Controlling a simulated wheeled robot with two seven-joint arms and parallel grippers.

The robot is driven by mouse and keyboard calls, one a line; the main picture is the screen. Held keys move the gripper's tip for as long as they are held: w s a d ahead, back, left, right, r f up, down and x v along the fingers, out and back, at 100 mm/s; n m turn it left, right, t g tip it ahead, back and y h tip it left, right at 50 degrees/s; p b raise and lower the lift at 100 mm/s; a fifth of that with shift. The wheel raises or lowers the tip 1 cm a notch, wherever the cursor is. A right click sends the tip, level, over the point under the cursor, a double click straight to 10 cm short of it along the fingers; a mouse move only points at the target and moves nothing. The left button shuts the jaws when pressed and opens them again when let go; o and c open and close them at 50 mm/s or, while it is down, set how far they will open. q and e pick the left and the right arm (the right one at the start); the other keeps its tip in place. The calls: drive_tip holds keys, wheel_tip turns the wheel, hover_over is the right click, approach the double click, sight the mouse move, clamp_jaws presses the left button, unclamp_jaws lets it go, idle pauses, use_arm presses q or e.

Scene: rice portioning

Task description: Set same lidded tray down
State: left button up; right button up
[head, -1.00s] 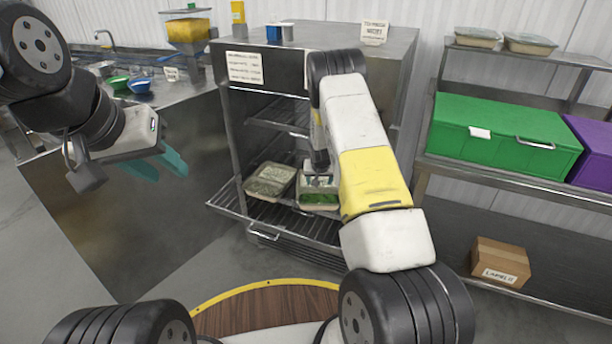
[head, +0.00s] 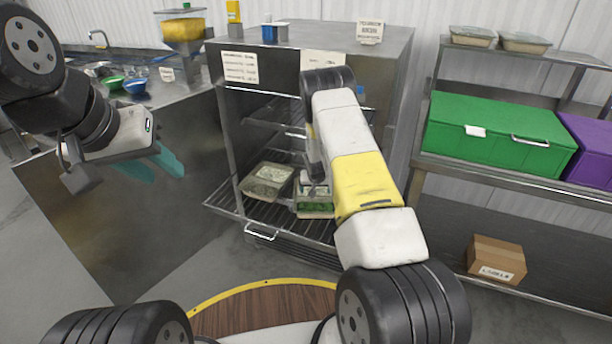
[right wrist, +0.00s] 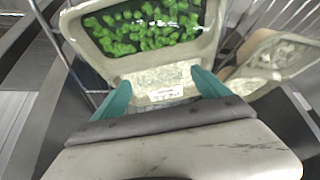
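The lidded tray (head: 315,211) has a clear top over green pieces and pale contents. It is at the rack front, right of a second lidded tray (head: 266,182) with pale contents. My right gripper (right wrist: 160,85) has its teal fingers on both sides of the tray's near end, by a white label, and looks shut on it. The green part of the tray (right wrist: 145,28) shows beyond the fingers in the right wrist view. Whether its underside touches the rack is hidden. My left gripper (head: 155,170) is open and empty, away at the left.
The pulled-out wire rack (head: 225,202) juts from the steel cabinet (head: 232,130). The second tray (right wrist: 272,65) is close beside the held one. A steel counter (head: 130,190) stands left; shelving with a green box (head: 495,135) and a carton (head: 497,260) stands right.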

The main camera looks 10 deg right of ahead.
drive_tip(key=shift+r, duration=0.4)
drive_tip(key=s+a+r+y, duration=0.1)
drive_tip(key=s+a+r, duration=0.1)
drive_tip(key=s+r, duration=0.75)
drive_tip(key=s+a+r+y, duration=0.1)
drive_tip(key=s+r, duration=0.3)
drive_tip(key=r, duration=1.1)
drive_tip(key=s+a+r, duration=0.2)
drive_tip(key=s+r, duration=0.5)
drive_tip(key=r, duration=0.5)
drive_tip(key=s+a+r+n, duration=0.1)
drive_tip(key=s+r, duration=0.3)
drive_tip(key=s, duration=0.7)
drive_tip(key=s+a+r+n+y, duration=0.1)
drive_tip(key=s+a+r+n, duration=0.1)
drive_tip(key=s, duration=1)
drive_tip(key=shift+v, duration=0.9)
drive_tip(key=shift+w+a+r, duration=0.1)
drive_tip(key=shift+w+r, duration=0.05)
drive_tip(key=shift+w, duration=0.05)
